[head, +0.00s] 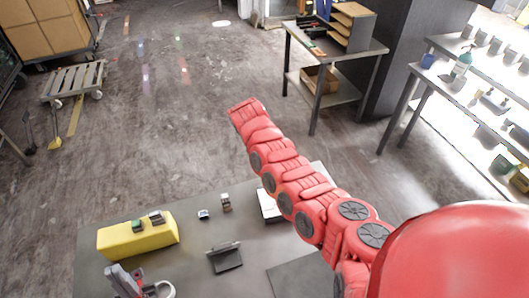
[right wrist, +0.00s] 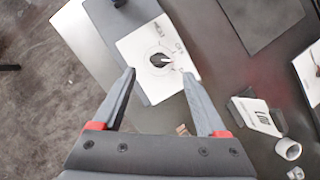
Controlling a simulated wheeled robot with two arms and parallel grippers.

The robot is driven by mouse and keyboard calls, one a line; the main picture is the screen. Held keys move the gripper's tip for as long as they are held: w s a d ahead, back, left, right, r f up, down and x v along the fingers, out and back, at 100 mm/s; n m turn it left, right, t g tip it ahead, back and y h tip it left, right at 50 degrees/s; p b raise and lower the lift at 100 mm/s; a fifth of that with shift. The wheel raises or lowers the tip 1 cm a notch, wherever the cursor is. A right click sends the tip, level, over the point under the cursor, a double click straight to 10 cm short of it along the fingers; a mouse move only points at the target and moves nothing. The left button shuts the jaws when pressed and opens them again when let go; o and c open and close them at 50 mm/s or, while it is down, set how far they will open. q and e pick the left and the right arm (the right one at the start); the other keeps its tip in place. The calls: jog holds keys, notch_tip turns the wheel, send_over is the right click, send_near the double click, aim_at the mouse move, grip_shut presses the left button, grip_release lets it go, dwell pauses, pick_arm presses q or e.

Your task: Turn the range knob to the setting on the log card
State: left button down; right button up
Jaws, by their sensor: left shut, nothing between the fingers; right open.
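The range knob (right wrist: 160,60) is a round black knob with a light pointer on a white panel in the right wrist view. Its pointer faces right; the small labels around it are too blurred to read. My right gripper (right wrist: 158,80) is open, its fingers apart on either side below the knob, with nothing between them. In the head view the white panel (head: 268,205) is partly hidden behind my red right arm. A white card on a stand (right wrist: 258,115), probably the log card, has unreadable print; its dark stand shows in the head view (head: 226,258).
The grey table (head: 190,262) also bears a yellow block (head: 138,237) with small items on it, and a white mug-like ring (right wrist: 288,148). A dark mat (right wrist: 265,18) lies right of the panel. Beyond the table is open floor (head: 170,130).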

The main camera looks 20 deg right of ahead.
jog(key=b+v, duration=0.2)
jog(key=v, duration=0.8)
jog(key=shift+r+b, duration=0.25)
jog(key=shift+b, duration=0.05)
jog(key=shift+w+a, duration=0.1)
